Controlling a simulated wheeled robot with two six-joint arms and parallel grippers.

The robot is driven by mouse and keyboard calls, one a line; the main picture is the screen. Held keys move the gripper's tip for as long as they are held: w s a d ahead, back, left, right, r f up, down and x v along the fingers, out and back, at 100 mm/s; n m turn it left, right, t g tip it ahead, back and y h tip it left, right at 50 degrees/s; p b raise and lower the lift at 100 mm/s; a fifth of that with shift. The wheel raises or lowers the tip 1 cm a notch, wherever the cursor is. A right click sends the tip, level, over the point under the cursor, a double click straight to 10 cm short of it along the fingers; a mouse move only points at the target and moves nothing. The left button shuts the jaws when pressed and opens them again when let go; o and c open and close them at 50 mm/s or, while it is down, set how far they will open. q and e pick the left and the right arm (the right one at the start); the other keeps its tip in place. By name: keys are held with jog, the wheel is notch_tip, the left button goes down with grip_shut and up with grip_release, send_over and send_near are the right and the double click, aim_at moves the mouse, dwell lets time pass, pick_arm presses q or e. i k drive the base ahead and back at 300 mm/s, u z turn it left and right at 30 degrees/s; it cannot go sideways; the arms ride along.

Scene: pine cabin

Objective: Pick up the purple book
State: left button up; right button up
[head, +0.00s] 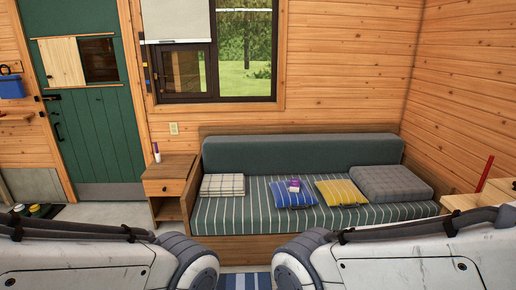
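A small purple item (293,185) with a pale patch lies on or just behind the blue striped cushion (290,198) on the sofa seat. It looks like the purple book, but it is too small to be sure. The sofa (234,215) has a green striped seat and stands against the far wall. My two arms cross the bottom of the head view from the left and right. Neither gripper shows.
A wooden side table (168,187) with a white and purple item (156,152) stands left of the sofa. Plaid (222,185), yellow (340,192) and grey (391,184) cushions lie on the seat. A striped rug (244,281) is in front. Wooden furniture (493,193) stands at right.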

aim_at(295, 184)
jog(key=i, duration=1.35)
jog(key=z, duration=0.65)
jog(key=i, duration=1.25)
jog(key=u, duration=0.65)
jog(key=i, duration=0.85)
jog(key=u, duration=0.45)
